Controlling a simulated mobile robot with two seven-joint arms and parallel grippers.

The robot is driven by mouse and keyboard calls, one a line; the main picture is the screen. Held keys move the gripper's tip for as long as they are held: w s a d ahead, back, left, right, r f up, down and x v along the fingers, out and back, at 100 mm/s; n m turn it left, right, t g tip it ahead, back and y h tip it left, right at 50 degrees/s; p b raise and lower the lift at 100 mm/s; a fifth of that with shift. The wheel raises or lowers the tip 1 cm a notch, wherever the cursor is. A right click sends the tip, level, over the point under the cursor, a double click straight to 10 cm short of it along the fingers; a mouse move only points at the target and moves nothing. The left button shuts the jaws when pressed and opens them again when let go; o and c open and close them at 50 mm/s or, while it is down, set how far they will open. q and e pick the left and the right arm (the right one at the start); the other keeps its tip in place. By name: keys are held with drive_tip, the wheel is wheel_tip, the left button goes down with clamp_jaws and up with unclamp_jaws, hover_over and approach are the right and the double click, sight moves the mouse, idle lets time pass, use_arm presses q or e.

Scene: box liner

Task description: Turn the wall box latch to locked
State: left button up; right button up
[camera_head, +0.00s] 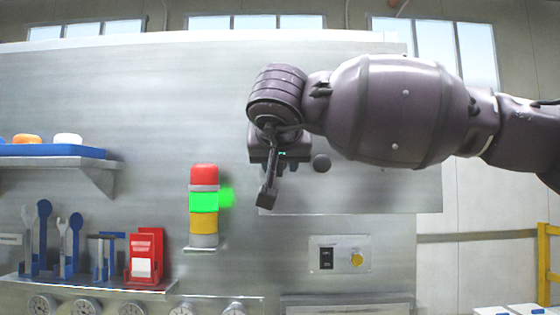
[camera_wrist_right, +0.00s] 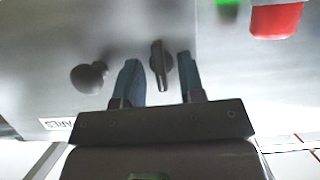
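The wall box (camera_head: 380,195) is a flat grey metal front on the wall, partly hidden by my right arm in the head view. A dark round knob (camera_head: 321,163) is on it; it also shows in the right wrist view (camera_wrist_right: 88,77). My right gripper (camera_head: 268,190) is in front of the box's left part and hides the latch in the head view. In the right wrist view, the dark latch lever (camera_wrist_right: 160,68) stands between the two spread fingers of my right gripper (camera_wrist_right: 160,82), with gaps on both sides. My left gripper is out of view.
A signal tower (camera_head: 204,205) with a lit green section is left of the box. A tool shelf (camera_head: 80,285) and a blue tray (camera_head: 50,151) are further left. A switch panel (camera_head: 339,254) is below the box.

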drive_tip(key=b+v, duration=0.2)
drive_tip(key=v, duration=0.8)
drive_tip(key=shift+s, duration=0.3)
drive_tip(key=shift+r, duration=0.15)
